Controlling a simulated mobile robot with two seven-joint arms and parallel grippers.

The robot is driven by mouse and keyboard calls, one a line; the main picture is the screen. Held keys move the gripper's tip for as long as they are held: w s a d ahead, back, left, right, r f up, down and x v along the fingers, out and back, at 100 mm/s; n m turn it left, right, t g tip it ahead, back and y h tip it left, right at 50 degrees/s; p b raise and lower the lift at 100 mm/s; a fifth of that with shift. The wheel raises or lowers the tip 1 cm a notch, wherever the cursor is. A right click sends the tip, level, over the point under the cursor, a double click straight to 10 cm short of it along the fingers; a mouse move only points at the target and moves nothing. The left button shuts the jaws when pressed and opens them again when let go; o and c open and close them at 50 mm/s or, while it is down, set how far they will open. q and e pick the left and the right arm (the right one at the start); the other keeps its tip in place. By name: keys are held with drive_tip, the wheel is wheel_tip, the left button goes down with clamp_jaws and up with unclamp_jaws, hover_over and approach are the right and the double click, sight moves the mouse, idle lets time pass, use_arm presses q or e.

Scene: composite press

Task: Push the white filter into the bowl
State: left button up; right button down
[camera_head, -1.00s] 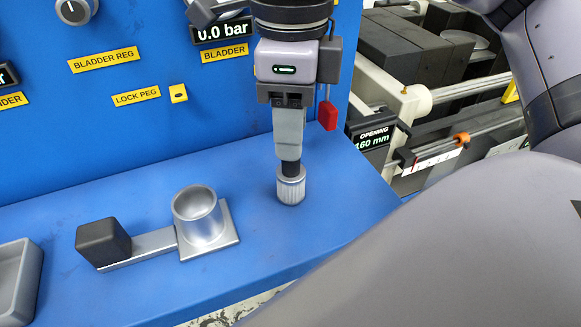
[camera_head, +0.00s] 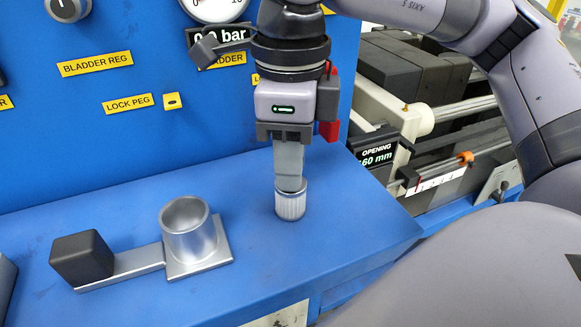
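The white filter (camera_head: 291,206) is a small ribbed cylinder standing upright on the blue bench. My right gripper (camera_head: 290,186) points straight down over it, with its fingertips at the filter's dark top. The fingers look close together, but I cannot tell whether they grip the top or only touch it. The bowl (camera_head: 190,229) is a silver metal cup on a square base, left of the filter and apart from it. It looks empty as far as its inside shows. My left gripper is not in view.
A black block (camera_head: 82,257) joins the bowl's base by a flat metal bar (camera_head: 138,261). The blue bench (camera_head: 350,230) is clear between bowl and filter. A blue panel (camera_head: 130,160) with labels and a gauge rises behind. Press machinery (camera_head: 420,110) stands at the right.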

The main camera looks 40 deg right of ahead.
drive_tip(key=shift+r+p, duration=1.65)
drive_tip(key=shift+r, duration=0.85)
drive_tip(key=c, duration=1.8)
unclamp_jaws()
clamp_jaws()
drive_tip(key=w+a+r+p, duration=0.2)
drive_tip(key=a+r+p, duration=0.45)
drive_tip(key=a, duration=0.65)
drive_tip(key=f+b, duration=0.2)
drive_tip(key=b, duration=0.1)
drive_tip(key=f+b, duration=0.2)
drive_tip(key=shift+d+f, duration=0.1)
drive_tip(key=shift+d, duration=0.15)
drive_tip(key=shift+f+b, duration=3)
drive_tip(key=shift+f, duration=0.1)
drive_tip(key=o, duration=0.9)
unclamp_jaws()
